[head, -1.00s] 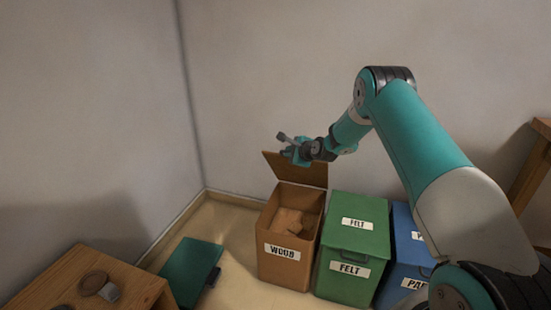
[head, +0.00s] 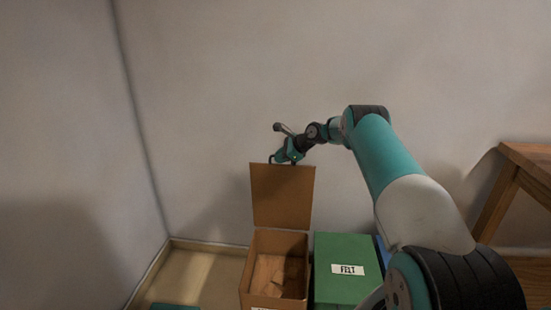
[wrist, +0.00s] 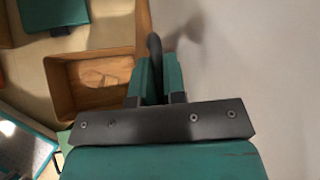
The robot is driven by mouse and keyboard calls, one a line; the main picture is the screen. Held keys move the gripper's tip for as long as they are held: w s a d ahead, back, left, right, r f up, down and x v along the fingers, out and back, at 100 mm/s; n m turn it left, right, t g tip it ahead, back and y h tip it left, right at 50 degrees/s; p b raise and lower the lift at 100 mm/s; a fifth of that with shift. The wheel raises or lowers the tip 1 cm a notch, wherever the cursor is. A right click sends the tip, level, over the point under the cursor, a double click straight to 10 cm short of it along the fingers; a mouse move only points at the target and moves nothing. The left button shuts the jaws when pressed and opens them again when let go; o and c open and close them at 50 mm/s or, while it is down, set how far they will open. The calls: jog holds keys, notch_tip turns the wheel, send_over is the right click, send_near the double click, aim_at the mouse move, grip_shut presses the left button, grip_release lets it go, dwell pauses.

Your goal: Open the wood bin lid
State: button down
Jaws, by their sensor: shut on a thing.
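The brown wood bin (head: 262,300) stands against the back wall with wood pieces inside. Its lid (head: 284,196) stands upright at the bin's back edge, so the bin is open from above. My gripper (head: 275,160) is at the top edge of the lid, shut on the lid's dark handle. In the wrist view the gripper's teal fingers (wrist: 159,75) close on the dark curved handle (wrist: 154,45), and the open bin (wrist: 90,83) lies to the left below. The exact finger contact is partly hidden.
A green felt bin (head: 345,270) with its lid shut stands right of the wood bin. A blue bin (head: 382,252) is mostly hidden behind my arm. A wooden stand (head: 500,195) is at the right. The wall is close behind the lid.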

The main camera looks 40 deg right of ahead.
jog(key=shift+w+f, duration=0.1)
dwell(0.3)
jog(key=c, duration=1.2)
grip_release()
jog(key=p+v, duration=0.1)
jog(key=v, duration=1.6)
